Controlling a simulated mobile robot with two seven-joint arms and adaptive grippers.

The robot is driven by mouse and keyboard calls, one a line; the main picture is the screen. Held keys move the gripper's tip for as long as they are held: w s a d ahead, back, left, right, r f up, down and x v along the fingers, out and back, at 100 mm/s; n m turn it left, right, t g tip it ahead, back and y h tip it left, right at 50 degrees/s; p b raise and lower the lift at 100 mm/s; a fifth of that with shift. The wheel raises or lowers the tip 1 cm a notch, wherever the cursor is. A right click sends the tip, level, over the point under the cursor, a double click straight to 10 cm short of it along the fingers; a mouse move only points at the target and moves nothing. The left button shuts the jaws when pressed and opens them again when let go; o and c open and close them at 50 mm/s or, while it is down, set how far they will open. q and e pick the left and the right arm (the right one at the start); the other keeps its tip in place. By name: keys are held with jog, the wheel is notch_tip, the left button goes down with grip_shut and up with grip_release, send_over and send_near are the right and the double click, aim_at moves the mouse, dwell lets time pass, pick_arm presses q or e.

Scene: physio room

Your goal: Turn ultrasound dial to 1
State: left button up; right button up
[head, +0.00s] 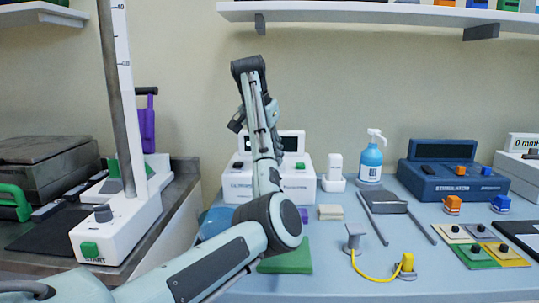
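A white console (234,191) stands on the blue-grey bench behind my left arm. Dark parts at the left gripper (237,122) show beside the arm, above the console. The fingertips are mostly hidden, so I cannot see what they touch. The dial's setting is not readable. My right gripper is out of view.
A white bottle holder (334,180), a blue pump bottle (370,165) and a blue console (453,182) stand to the right. A green cloth (290,260) and a yellow cable (366,272) lie in front. A white machine with a post (125,222) stands left. A shelf (380,14) hangs above.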

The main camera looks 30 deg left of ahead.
pick_arm(q)
jog(key=m+h, duration=0.2)
jog(key=m, duration=0.2)
jog(key=shift+r+m, duration=0.1)
jog(key=shift+m, duration=0.2)
jog(key=shift+m+g+h, duration=0.6)
jog(key=shift+m+h, duration=0.1)
jog(key=shift+m, duration=1.6)
jog(key=o, duration=1.2)
jog(key=shift+c, duration=0.2)
jog(key=v, duration=1.2)
